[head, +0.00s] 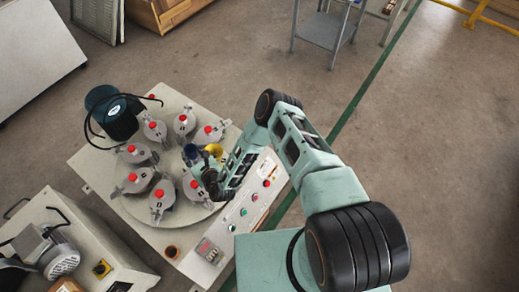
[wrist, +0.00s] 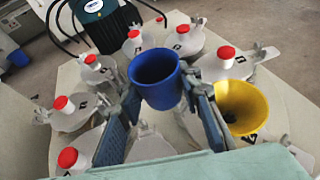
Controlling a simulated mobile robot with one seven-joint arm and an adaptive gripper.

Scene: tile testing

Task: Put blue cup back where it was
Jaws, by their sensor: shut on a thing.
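The blue cup (head: 191,150) is upright between the fingers of my gripper (head: 197,162), over the middle of the round machine's top. In the wrist view the blue cup (wrist: 156,82) has its open mouth facing up and looks empty. The finger pads of my gripper (wrist: 160,98) press on it from both sides. A yellow cup (head: 213,150) is just right of the blue cup. In the wrist view the yellow cup (wrist: 241,106) is outside the right finger, with a dark spot inside. What lies directly under the blue cup is hidden.
Several grey lidded jars with red knobs (wrist: 226,53) ring the turntable around my gripper. A dark green motor with black cables (head: 114,113) stands at the back left. A control panel with buttons (head: 232,225) is at the right front. Another machine (head: 60,250) stands at lower left.

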